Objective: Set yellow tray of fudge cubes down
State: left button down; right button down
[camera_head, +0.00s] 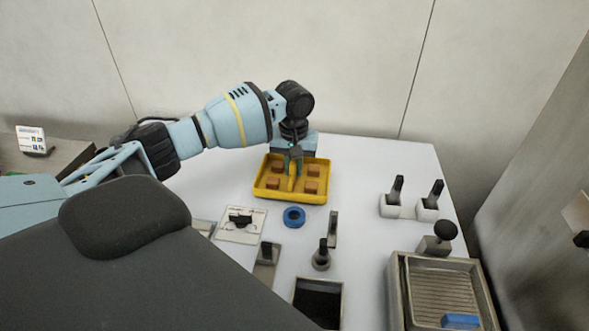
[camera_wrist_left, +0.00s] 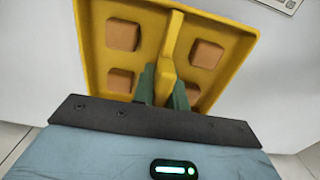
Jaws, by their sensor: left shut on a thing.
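The yellow tray (camera_head: 262,190) is at the far middle of the white table in the head view, with several brown fudge cubes (camera_head: 312,171) lying in it. It also shows in the left wrist view (camera_wrist_left: 95,45), where the cubes (camera_wrist_left: 123,35) sit on both sides of a raised yellow middle handle (camera_wrist_left: 170,45). My left gripper (camera_head: 294,165) comes down from above and is shut on this handle; its green fingers (camera_wrist_left: 163,88) are on either side of it. I cannot tell whether the tray touches the table. My right gripper is not in view.
A blue ring (camera_head: 294,217) lies just in front of the tray, beside a white card with a black item (camera_head: 240,224). Two white holders with black handles (camera_head: 396,198) stand to the right. A metal ridged basin (camera_head: 440,290) is at front right.

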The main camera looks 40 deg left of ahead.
pick_arm(q)
jog(key=shift+f, duration=0.45)
jog(key=shift+f, duration=0.1)
jog(key=c, duration=1.4)
grip_release()
jog(key=shift+o, duration=0.2)
notch_tip(320, 180, up, 12)
jog(key=shift+r+p, duration=0.1)
jog(key=shift+p, duration=0.35)
